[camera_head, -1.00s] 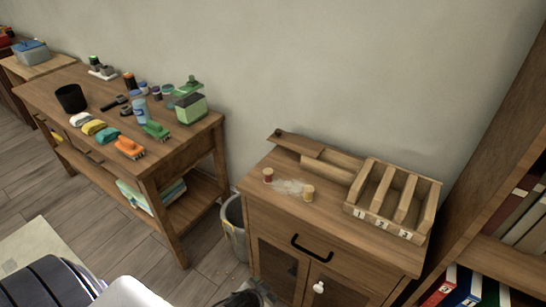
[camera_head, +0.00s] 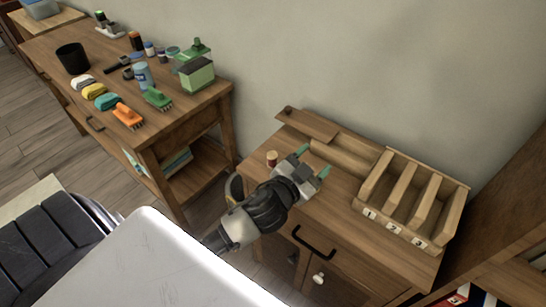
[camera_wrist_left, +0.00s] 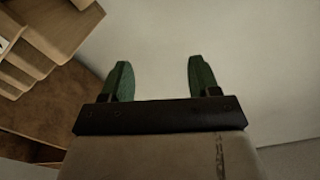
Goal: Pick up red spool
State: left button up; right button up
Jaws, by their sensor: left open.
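The red spool (camera_head: 271,158), with pale ends, stands upright on the left part of the small cabinet top (camera_head: 345,207). My left gripper (camera_head: 313,161) is open and empty, above the cabinet top and to the right of the red spool, apart from it. Its green fingers also show in the wrist view (camera_wrist_left: 160,66), with only wall between them and no spool in sight. The second, yellowish spool is not visible now; the gripper and arm cover that part of the top. My right gripper is not in view.
The workbench (camera_head: 160,112) at left carries brushes, cloths, a black cup (camera_head: 72,58) and a green box (camera_head: 197,74).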

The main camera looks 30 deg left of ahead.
pick_arm(q)
jog(key=w+d+r+m+h, duration=0.2)
jog(key=d+r+m+h, duration=0.4)
jog(key=m+h, duration=0.4)
jog(key=m+g+y, duration=0.8)
jog(key=g+y, duration=0.4)
jog(key=g, duration=0.6)
send_near(272, 154)
jog(key=shift+s+f, duration=0.1)
jog(key=shift+s, duration=0.05)
jog(key=shift+a+f, duration=0.15)
jog(key=shift+a, duration=0.15)
notch_tip(272, 154, down, 5)
jog(key=shift+r, duration=0.15)
jog(key=f, duration=0.3)
jog(key=f+p, duration=0.1)
jog(key=f, duration=0.1)
jog(key=shift+d+f, duration=0.3)
